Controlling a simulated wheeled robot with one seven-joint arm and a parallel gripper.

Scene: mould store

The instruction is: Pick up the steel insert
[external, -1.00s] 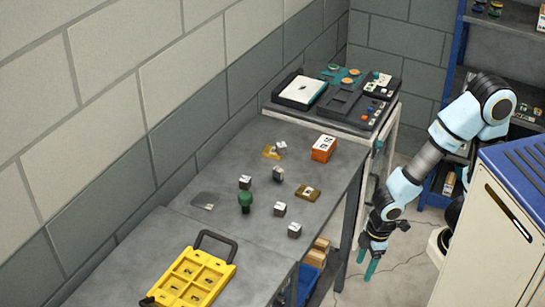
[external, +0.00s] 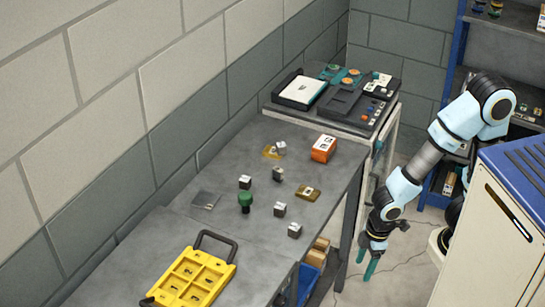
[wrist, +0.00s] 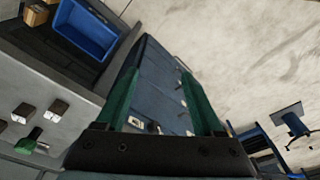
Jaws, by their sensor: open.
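Several small steel-grey blocks with pale tops stand on the grey workbench (external: 225,165), and I cannot tell which one is the steel insert. They include a back-left block (external: 245,183), a taller dark-sided block (external: 277,175), a front block (external: 280,209) and a block nearest the bench edge (external: 294,231). Another small block (external: 281,146) is by a yellow plate. Some blocks show in the wrist view, one at the left (wrist: 57,107). My gripper (external: 368,262) is open and empty, pointing down beside the bench's right side; its green fingers (wrist: 159,75) are apart in the wrist view.
A green-knobbed piece (external: 245,201), brown-yellow plate (external: 307,193), orange box (external: 324,148) and yellow compartment tray (external: 208,262) are on the bench. A cart with black devices (external: 345,105) stands behind. A blue bin (external: 308,281) is under the bench. A cream cabinet (external: 480,240) stands right.

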